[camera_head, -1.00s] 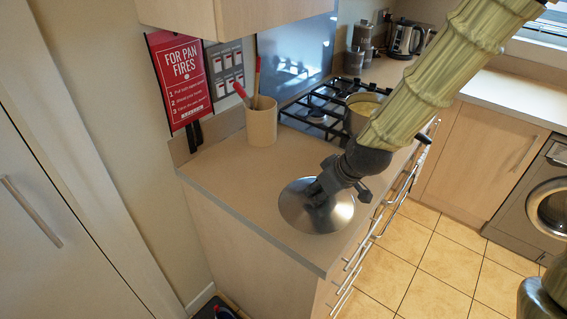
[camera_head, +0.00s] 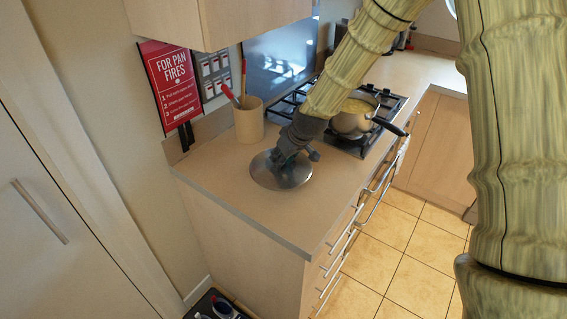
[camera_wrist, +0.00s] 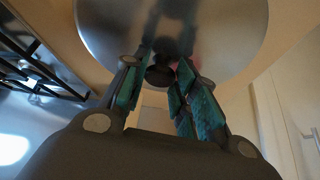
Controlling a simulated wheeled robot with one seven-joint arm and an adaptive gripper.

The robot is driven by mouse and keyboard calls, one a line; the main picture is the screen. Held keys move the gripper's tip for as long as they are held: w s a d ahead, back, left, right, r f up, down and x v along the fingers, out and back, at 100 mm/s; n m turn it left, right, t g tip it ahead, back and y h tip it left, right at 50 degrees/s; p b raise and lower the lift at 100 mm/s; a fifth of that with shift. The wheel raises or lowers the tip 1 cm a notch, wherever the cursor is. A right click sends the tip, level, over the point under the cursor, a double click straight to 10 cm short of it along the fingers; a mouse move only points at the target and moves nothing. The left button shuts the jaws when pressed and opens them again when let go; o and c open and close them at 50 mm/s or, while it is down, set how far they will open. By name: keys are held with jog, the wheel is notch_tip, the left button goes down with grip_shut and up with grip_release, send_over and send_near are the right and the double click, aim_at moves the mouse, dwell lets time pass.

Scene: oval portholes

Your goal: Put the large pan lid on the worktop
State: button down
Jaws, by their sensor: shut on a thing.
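The large pan lid (camera_head: 266,180) is a round shiny metal disc at the worktop (camera_head: 222,186) in the head view. I cannot tell whether it touches the surface or hangs just above it. My gripper (camera_head: 283,161) is over the lid's middle, with its fingers pointing down. In the wrist view the lid (camera_wrist: 225,28) fills the top, and my gripper's teal-padded fingers (camera_wrist: 158,78) close around its dark knob. The knob is partly hidden by the fingers.
A utensil pot (camera_head: 249,122) with red-handled tools stands behind the lid near the wall. The hob (camera_head: 385,103) carries a pan (camera_head: 350,122) with a dark handle to the right. The front left of the worktop is clear. A wall cupboard (camera_head: 222,22) overhangs the back.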

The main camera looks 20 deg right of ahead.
jog(key=shift+w+f, duration=0.6)
jog(key=shift+f, duration=0.1)
jog(key=shift+f+p, duration=0.35)
jog(key=shift+p, duration=0.05)
jog(key=shift+s+d+f+p, duration=0.1)
jog(key=shift+s+f+p, duration=0.2)
jog(key=shift+f+p, duration=0.15)
jog(key=shift+f, duration=0.4)
jog(key=shift+w+f, duration=0.2)
jog(key=shift+f, duration=0.05)
jog(key=shift+s, duration=0.15)
jog(key=c, duration=1.1)
grip_release()
jog(key=shift+f, duration=0.1)
